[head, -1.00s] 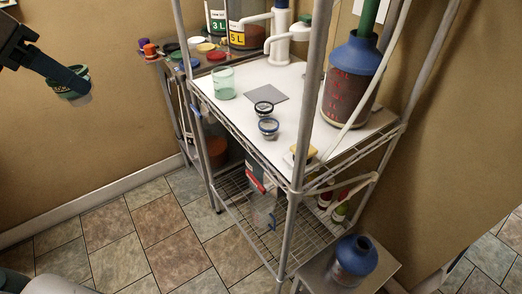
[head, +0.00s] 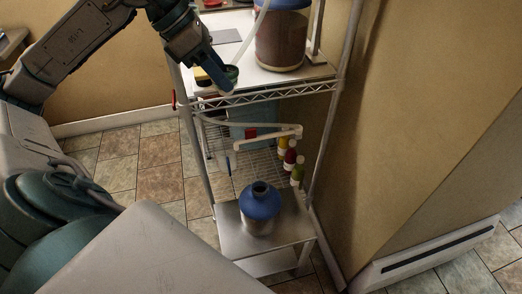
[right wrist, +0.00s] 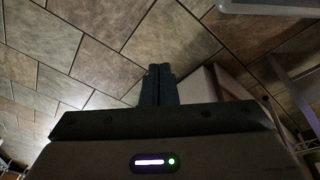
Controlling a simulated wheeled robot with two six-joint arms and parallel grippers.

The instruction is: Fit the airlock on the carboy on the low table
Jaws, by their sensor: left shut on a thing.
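The carboy (head: 260,207), with a blue top and an open dark neck, stands upright on the low metal table (head: 285,236) in the head view. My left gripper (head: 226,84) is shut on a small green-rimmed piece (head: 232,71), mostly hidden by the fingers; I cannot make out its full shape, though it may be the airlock. This gripper is above and left of the carboy in the picture, in front of the rack's upper shelf. My right gripper (right wrist: 160,72) shows in the right wrist view with its fingers together and nothing between them, over the tiled floor.
A wire rack with a white upper shelf (head: 290,76) stands behind the low table. A larger blue-topped vessel (head: 280,40) with a pale hose is on that shelf. Several coloured bottles (head: 290,156) stand on the lower shelf. A rack post rises close beside the low table.

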